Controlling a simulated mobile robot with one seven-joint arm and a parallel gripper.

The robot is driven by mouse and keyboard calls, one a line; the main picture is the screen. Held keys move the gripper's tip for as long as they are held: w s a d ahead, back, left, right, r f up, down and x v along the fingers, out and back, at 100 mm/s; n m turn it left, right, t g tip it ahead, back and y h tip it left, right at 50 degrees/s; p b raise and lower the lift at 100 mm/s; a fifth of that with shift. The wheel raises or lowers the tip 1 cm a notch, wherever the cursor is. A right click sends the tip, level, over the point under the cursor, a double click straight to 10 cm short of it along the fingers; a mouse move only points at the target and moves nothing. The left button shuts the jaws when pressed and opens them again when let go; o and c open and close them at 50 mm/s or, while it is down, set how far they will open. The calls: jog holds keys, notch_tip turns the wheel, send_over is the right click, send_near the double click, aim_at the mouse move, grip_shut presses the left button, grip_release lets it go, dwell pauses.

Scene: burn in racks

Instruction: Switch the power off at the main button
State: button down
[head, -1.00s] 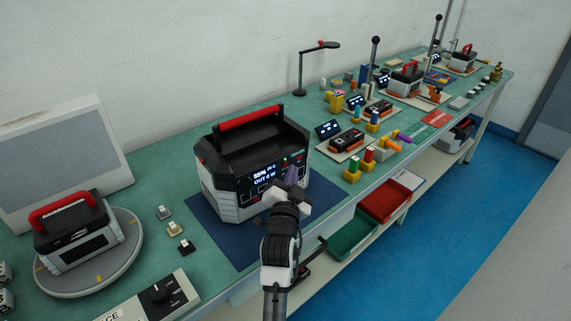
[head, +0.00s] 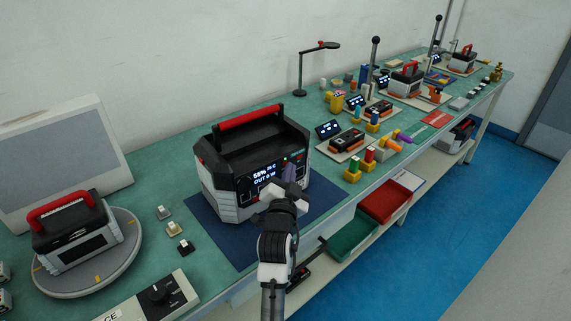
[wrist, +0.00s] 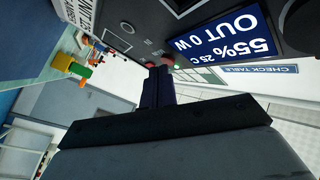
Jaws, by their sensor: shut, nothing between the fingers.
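The black power station (head: 225,165) with a red carry handle (head: 250,118) stands on a dark blue mat on the bench. Its lit display (head: 266,177) reads 55% and OUT 0 W, and it also shows upside down in the wrist view (wrist: 228,35). My gripper (head: 289,172) is shut and empty, in front of the panel right of the display. In the wrist view the closed fingertips (wrist: 159,72) are right by a red round button (wrist: 168,60) and a green light (wrist: 177,67). The fingers partly cover this area. I cannot tell whether they touch the button.
A smaller unit (head: 75,232) with a red handle sits on a round turntable at left. Green (head: 352,236) and red (head: 385,203) bins are below the bench edge at right.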

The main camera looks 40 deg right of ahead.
jog(key=shift+w, duration=0.1)
dwell(0.3)
jog(key=shift+s, duration=0.6)
jog(key=s+p, duration=0.1)
jog(key=s, duration=0.5)
dwell(0.6)
jog(key=s+b, duration=0.1)
jog(key=s, duration=0.7)
dwell(0.3)
